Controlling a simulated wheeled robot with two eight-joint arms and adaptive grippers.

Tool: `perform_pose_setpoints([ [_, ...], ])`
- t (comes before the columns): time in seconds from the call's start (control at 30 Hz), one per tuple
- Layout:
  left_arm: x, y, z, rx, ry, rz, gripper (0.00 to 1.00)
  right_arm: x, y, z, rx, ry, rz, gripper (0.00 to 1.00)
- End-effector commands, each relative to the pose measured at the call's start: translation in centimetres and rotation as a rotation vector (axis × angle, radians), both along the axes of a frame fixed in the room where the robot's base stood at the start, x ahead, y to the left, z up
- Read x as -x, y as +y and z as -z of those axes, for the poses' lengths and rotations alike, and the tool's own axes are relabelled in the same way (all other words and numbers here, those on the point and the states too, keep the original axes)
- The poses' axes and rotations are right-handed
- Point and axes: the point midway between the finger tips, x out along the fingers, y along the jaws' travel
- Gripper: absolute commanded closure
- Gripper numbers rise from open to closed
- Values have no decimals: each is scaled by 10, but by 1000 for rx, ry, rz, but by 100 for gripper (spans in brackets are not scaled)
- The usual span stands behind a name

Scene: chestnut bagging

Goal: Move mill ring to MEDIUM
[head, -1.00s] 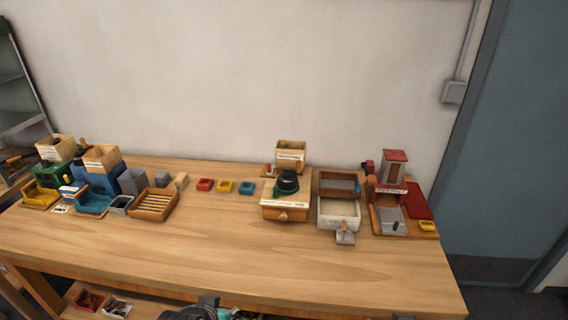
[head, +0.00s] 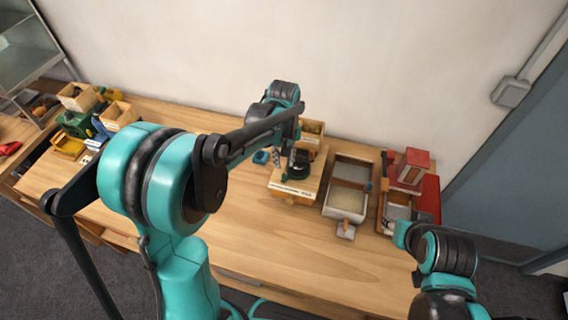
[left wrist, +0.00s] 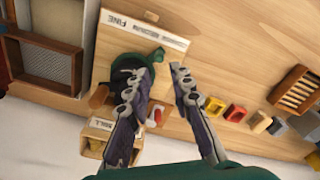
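The mill (head: 292,188) is a wooden box with a pale lettered strip (left wrist: 145,31) along its front edge. My left gripper (left wrist: 160,72) is open above the mill. One finger overlaps the ring in that view, the other is right of the lever; I cannot tell whether they touch. In the head view the left gripper (head: 288,160) partly hides the ring.
A wooden hopper box (left wrist: 104,138) stands behind the mill. Sieve trays (head: 346,200) and a red-topped machine (head: 412,165) stand to its right. Small coloured trays (left wrist: 215,106) and a slatted tray (left wrist: 296,90) lie beside it. The front table area is clear.

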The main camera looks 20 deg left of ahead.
Motion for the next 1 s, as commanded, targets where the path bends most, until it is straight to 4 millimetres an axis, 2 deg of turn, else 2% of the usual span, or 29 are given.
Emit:
perform_pose_setpoints([
  [0.17,-3,-1,17,-1,11,-10,78,0,0,2,0,0,0,60],
  [0.5,-3,0,70,-1,9,-8,78,0,0,13,0,0,0,60],
  [0.63,-2,0,78,-1,9,-8,78,0,0,14,0,0,0,60],
  [0.9,-2,0,79,-1,9,-8,78,0,0,14,0,0,0,60],
  [0.93,-2,0,79,-1,9,-8,83,0,0,14,0,0,0,60],
  [1.0,-2,0,79,-1,9,-8,100,0,0,14,0,0,0,60],
])
